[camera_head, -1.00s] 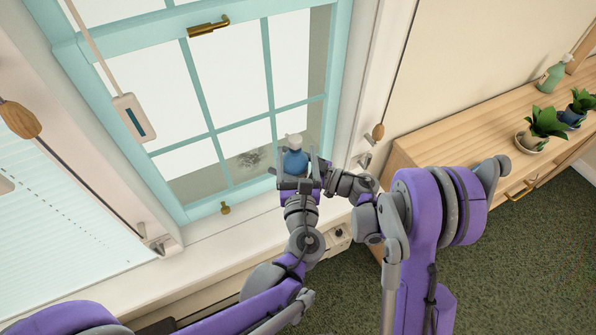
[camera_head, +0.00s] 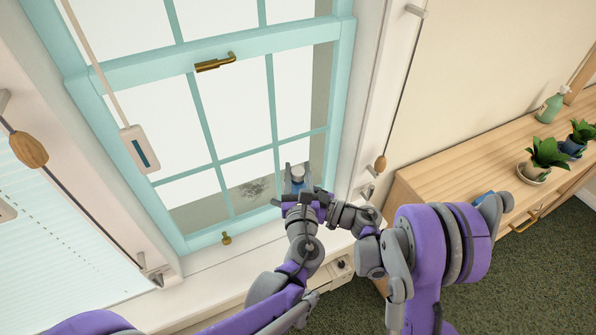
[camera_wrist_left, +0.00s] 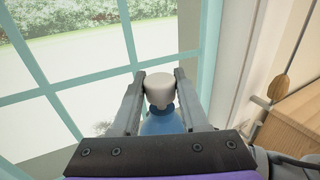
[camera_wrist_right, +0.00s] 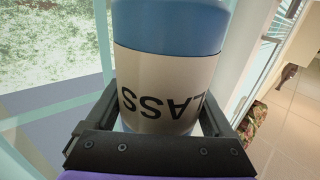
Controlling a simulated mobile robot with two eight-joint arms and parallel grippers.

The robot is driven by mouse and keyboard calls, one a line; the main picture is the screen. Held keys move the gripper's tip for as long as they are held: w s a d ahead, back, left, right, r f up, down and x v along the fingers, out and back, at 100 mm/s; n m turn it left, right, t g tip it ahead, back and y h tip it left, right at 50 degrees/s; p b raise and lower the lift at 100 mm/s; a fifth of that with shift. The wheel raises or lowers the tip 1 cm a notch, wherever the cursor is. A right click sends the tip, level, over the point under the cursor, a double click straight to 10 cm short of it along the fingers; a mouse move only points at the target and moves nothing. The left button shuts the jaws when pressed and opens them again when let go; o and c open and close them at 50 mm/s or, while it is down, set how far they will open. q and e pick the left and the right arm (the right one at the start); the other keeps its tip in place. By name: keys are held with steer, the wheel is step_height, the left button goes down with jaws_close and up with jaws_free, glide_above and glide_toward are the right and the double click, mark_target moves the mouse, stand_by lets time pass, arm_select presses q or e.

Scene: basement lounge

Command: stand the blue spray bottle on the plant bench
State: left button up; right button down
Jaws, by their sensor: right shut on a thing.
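The blue spray bottle (camera_head: 298,181) is held up in front of the window, its white top (camera_wrist_left: 159,91) showing in the left wrist view. My right gripper (camera_wrist_right: 158,105) is shut on the bottle's body (camera_wrist_right: 168,28), across a pale label with dark letters that read upside down in the right wrist view. My left gripper (camera_wrist_left: 160,76) is open, its two fingers on either side of the white top. In the head view, my left gripper (camera_head: 297,170) hides much of the bottle. The wooden plant bench (camera_head: 455,165) stands along the wall at right.
Two potted plants, a nearer one (camera_head: 545,158) and a farther one (camera_head: 581,136), stand on the bench, with a green bottle (camera_head: 549,108) behind them. A small blue thing (camera_head: 484,196) shows at its front edge, partly hidden by my arm. The bench's left part looks clear.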

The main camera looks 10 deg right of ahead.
arm_select(q)
jaws_close()
stand_by(0.8)
arm_select(e)
jaws_free()
